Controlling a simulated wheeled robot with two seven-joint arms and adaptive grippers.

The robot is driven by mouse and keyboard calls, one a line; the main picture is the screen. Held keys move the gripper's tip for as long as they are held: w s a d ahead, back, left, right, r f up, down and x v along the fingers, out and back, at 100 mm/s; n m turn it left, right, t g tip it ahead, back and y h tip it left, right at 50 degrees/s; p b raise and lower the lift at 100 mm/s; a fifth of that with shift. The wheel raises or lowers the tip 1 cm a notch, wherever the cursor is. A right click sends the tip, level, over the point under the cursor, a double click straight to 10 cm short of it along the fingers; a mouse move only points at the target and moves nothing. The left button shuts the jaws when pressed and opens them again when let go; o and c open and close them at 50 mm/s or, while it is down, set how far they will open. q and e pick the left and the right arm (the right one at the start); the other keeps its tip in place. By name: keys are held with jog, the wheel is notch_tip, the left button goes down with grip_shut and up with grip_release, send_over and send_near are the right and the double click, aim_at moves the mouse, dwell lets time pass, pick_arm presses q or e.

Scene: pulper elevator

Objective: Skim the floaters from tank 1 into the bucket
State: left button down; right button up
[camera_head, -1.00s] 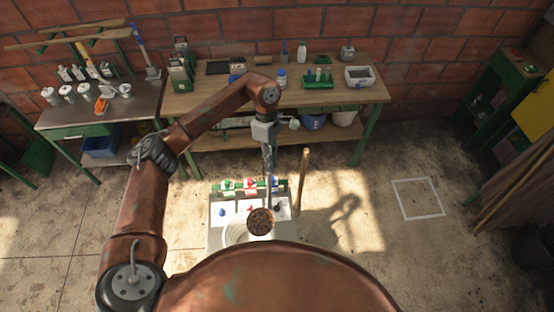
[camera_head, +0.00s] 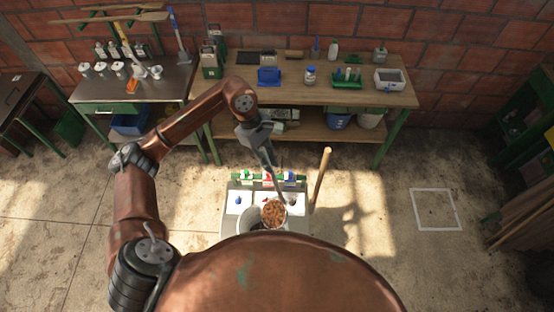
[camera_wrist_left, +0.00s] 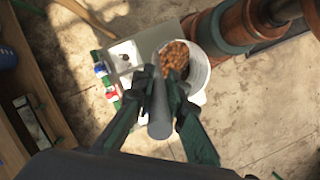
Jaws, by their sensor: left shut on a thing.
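My left gripper (camera_head: 257,140) is shut on the grey handle of a skimmer; the handle (camera_wrist_left: 160,112) also shows between the fingers in the left wrist view. The skimmer's round head (camera_head: 274,213) is full of brown floaters (camera_wrist_left: 174,55). It is over or inside a white round bucket (camera_wrist_left: 198,72); I cannot tell its height above the rim. The bucket shows partly in the head view (camera_head: 250,224), its lower part hidden by my body. Behind stands a pale tank unit (camera_head: 231,212) with blue, red and dark marks; which tank is number 1 is unclear. My right gripper is out of view.
A wooden pole (camera_head: 321,175) stands right of the tank unit. A wooden workbench (camera_head: 300,94) with bottles and trays and a dark metal table (camera_head: 170,88) stand along the brick wall. A white square (camera_head: 437,208) marks clear floor at right.

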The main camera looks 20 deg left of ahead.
pick_arm(q)
jog(key=s+a+f+m+t+h+b, duration=0.1)
jog(key=s+a+f+t+h+b, duration=0.2)
jog(key=s+a+b, duration=0.5)
jog(key=s+a+f+m+t+h+b, duration=0.1)
jog(key=s+a+f+t+h+b, duration=0.2)
jog(key=b, duration=1)
jog(key=s+a+f+m+t+h+b, duration=0.1)
jog(key=s+a+f+t+h+b, duration=0.2)
jog(key=s+a+h+b, duration=0.4)
jog(key=shift+s+d+r+b+v, duration=0.5)
jog(key=shift+b+v, duration=1.35)
jog(key=shift+v, duration=3.8)
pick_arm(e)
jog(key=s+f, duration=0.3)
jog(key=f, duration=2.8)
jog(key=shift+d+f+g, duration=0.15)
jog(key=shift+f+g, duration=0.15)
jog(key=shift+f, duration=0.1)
pick_arm(q)
jog(key=shift+s+a+f, duration=0.15)
jog(key=shift+s+f, duration=0.05)
jog(key=shift+f, duration=0.2)
